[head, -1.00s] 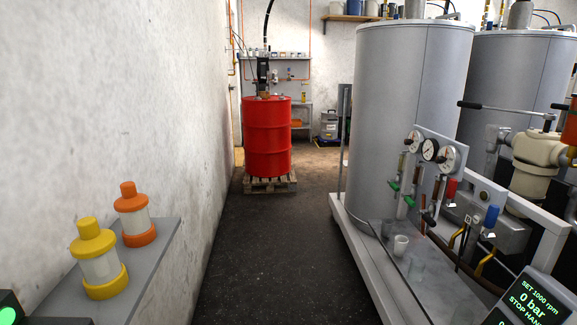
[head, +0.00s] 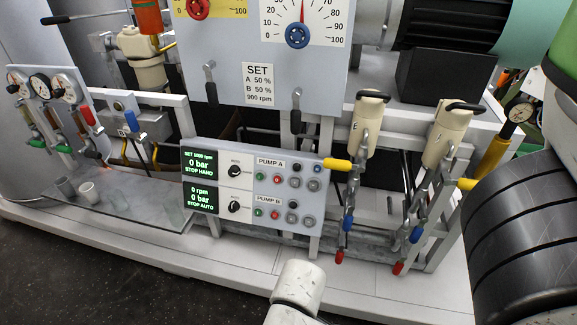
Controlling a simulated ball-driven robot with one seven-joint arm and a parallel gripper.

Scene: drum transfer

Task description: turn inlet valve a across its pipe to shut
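Two small valve assemblies with coloured levers hang at the right in the head view. The left one has a yellow lever (head: 337,164) pointing left, a blue lever (head: 348,224) and a red lever (head: 339,257). The right one has a yellow lever (head: 467,184), a blue lever (head: 416,234) and a red lever (head: 398,267). I cannot read any label that tells which is inlet valve a. My gripper is not in view; a pale link of mine shows at the bottom.
A pump panel (head: 250,188) with two green displays reads 0 bar. Above it is a dial board (head: 258,75). Cream cylinders (head: 366,122) stand above the valves. A gauge panel (head: 45,88) with several levers and a shelf with cups stand at left. Dark floor is clear at lower left.

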